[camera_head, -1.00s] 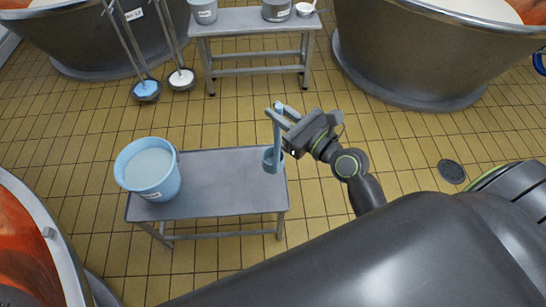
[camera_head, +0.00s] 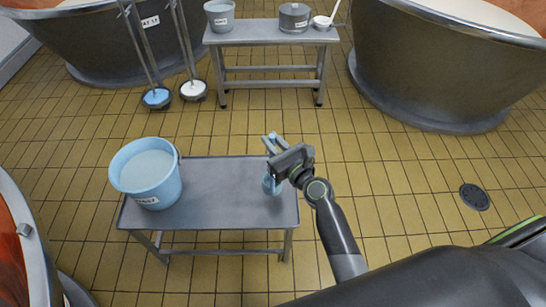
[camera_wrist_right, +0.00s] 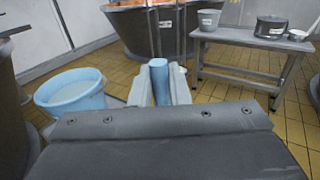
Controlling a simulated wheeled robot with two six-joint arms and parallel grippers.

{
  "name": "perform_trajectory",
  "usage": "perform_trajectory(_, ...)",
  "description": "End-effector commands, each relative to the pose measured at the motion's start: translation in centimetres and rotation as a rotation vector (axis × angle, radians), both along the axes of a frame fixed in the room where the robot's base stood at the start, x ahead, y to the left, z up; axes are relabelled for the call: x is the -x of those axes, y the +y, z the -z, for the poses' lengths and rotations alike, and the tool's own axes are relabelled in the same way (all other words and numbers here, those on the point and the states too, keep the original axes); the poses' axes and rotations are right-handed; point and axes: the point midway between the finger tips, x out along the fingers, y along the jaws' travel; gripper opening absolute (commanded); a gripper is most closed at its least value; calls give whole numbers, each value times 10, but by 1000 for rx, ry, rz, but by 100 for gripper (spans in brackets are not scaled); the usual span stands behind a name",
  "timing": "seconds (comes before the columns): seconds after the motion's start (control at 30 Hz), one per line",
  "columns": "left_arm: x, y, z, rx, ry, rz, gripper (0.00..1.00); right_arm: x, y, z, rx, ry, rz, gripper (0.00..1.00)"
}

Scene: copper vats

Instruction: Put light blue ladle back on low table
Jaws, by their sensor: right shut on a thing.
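The light blue ladle (camera_head: 269,186) is in my right gripper (camera_head: 274,148), which is shut on its upright handle. Its bowl is at the right end of the near low grey table (camera_head: 222,196), partly hidden by the gripper. I cannot tell whether the bowl touches the tabletop. In the right wrist view the handle top (camera_wrist_right: 158,82) stands between the two fingers. My left gripper is not in view.
A light blue bucket (camera_head: 147,185) with pale contents stands on the table's left end; the middle is bare. A farther grey table (camera_head: 262,38) holds a bucket, a pot and a white ladle. Large vats stand around.

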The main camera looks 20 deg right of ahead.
Motion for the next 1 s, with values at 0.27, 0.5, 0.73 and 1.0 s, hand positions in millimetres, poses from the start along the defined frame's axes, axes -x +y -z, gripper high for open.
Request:
perform_trajectory(0.27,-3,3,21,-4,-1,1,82,0,0,28,-3,2,0,0)
perform_trajectory(0.5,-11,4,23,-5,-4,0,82,0,0,38,0,-1,1,0)
perform_trajectory(0.73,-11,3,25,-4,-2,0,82,0,0,40,-1,0,1,0)
perform_trajectory(1.0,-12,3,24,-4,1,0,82,0,0,41,-1,0,0,37)
